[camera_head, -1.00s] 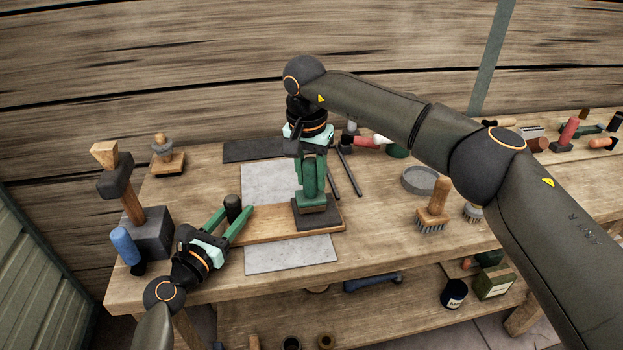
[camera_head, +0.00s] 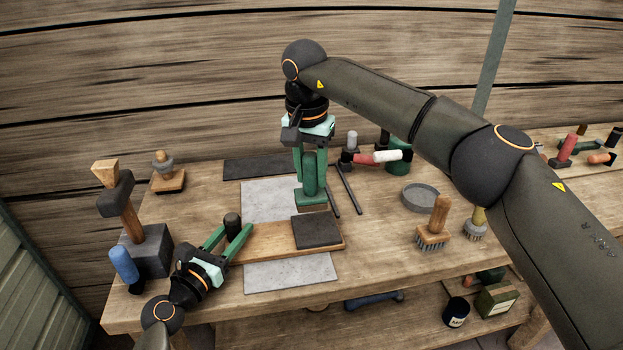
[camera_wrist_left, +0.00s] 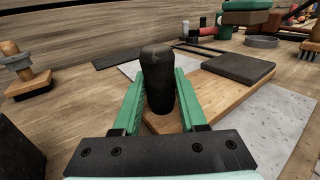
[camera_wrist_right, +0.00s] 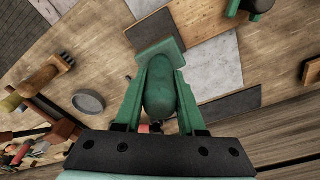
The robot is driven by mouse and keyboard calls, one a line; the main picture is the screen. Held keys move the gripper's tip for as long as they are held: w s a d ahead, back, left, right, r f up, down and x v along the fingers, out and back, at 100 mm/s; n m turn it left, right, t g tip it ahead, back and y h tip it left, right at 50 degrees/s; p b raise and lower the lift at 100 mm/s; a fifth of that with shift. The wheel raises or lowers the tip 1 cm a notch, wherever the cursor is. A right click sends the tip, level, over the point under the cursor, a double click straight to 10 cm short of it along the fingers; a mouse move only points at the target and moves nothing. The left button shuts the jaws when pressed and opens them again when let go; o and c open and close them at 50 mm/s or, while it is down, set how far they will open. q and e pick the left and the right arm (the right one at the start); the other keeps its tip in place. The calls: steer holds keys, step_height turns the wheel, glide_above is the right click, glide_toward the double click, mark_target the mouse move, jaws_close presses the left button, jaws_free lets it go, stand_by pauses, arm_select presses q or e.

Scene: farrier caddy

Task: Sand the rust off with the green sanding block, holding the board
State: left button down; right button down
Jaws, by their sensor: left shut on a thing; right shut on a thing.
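The green sanding block (camera_head: 311,196) has an upright rounded handle, and my right gripper (camera_head: 311,168) is shut on that handle. The block hangs just behind the dark square pad (camera_head: 318,231) on the wooden board (camera_head: 268,240), seemingly above the surface. The right wrist view shows the block (camera_wrist_right: 158,52) beside the pad (camera_wrist_right: 155,31). My left gripper (camera_head: 231,231) is shut on the black knob (camera_wrist_left: 158,75) at the board's left end. The board (camera_wrist_left: 225,97) lies flat. The pad's visible top looks evenly dark grey; I see no rust-coloured patch.
Grey sheets (camera_head: 290,272) lie under and around the board. A hammer on a dark block (camera_head: 148,250) and a blue-handled tool (camera_head: 123,264) stand left. Two rods (camera_head: 348,190), a round grey dish (camera_head: 419,196) and brushes (camera_head: 434,232) are to the right.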

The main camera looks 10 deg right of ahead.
mark_target(311, 153)
arm_select(q)
steer(key=shift+f, duration=0.2)
steer(key=c, duration=0.8)
jaws_free()
steer(key=o, duration=0.4)
steer(key=shift+r, duration=0.1)
steer(key=shift+o, duration=0.4)
steer(key=o, duration=0.3)
steer(key=shift+r, duration=0.15)
arm_select(e)
steer(key=shift+r, duration=0.1)
arm_select(q)
steer(key=shift+r+p, duration=1.3)
steer(key=shift+p, duration=0.35)
arm_select(e)
steer(key=shift+r, duration=1.5)
arm_select(q)
steer(key=shift+r, duration=0.1)
arm_select(e)
steer(key=shift+r, duration=0.1)
